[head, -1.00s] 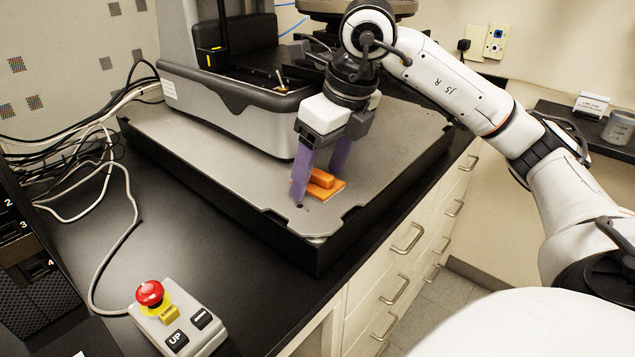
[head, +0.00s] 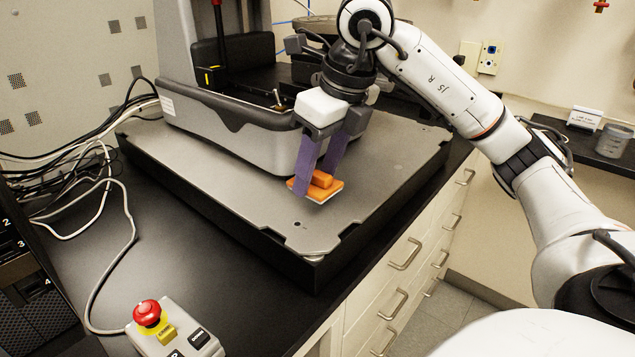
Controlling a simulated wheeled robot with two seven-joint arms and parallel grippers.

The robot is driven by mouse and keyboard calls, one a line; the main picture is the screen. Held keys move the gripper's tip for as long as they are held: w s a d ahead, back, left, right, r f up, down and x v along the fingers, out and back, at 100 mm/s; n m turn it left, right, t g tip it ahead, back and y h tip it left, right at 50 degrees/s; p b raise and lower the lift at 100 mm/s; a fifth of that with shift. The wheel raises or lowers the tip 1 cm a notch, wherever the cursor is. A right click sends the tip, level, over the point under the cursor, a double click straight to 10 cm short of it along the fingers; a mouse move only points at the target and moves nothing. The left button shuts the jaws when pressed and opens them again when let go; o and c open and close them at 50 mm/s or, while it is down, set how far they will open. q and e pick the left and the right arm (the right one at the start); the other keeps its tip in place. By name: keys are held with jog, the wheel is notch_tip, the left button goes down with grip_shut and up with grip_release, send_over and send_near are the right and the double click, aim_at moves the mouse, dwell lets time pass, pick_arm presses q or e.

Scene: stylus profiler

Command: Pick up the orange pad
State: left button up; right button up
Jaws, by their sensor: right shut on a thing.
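The orange pad (head: 328,193) is a flat orange block with a raised orange grip on top and a pale underside. It is between the purple fingers of my right gripper (head: 317,182), which is shut on it. The pad seems to be held just above the grey metal plate (head: 240,180), near its front corner, with its pale lower edge showing. The near finger hides the pad's left part. My left gripper is not in the head view.
The grey profiler instrument (head: 230,130) stands on the plate behind the gripper. A control box with a red button (head: 147,312) sits at the front left of the black bench. Loose cables (head: 100,170) lie at the left. Drawers (head: 405,255) are below the right edge.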

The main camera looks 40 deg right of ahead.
aim_at(319, 173)
notch_tip(319, 173, up, 14)
jog(key=p, duration=0.5)
jog(key=shift+r, duration=0.25)
jog(key=o, duration=0.4)
jog(key=shift+c, duration=1.5)
jog(key=shift+s, duration=0.1)
